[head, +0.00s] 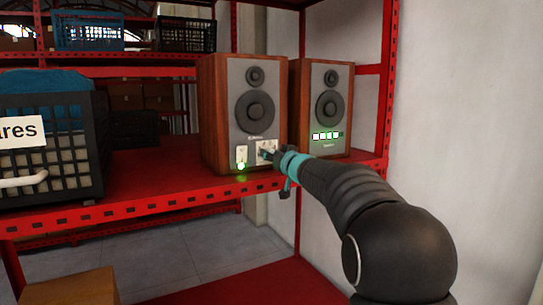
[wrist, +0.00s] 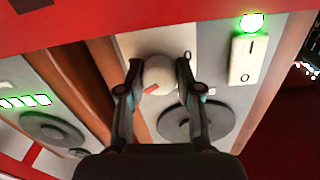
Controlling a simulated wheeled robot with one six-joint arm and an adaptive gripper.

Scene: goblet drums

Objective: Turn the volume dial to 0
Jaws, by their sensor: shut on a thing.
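The volume dial (wrist: 158,77) is a round white knob with a red mark, on the front of the left wooden speaker (head: 254,105). In the wrist view my gripper (wrist: 159,80) has one finger on each side of the dial and is shut on it. In the head view my gripper (head: 270,152) reaches the speaker's lower front and hides most of the dial. The red mark points toward the lower left in the wrist view.
A white rocker switch (wrist: 248,60) with a lit green light (wrist: 251,22) sits beside the dial. The right speaker (head: 328,105) shows a row of several green-lit squares (head: 327,135). A black crate (head: 75,175) stands left on the red shelf (head: 150,196). A red post (head: 388,80) stands at right.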

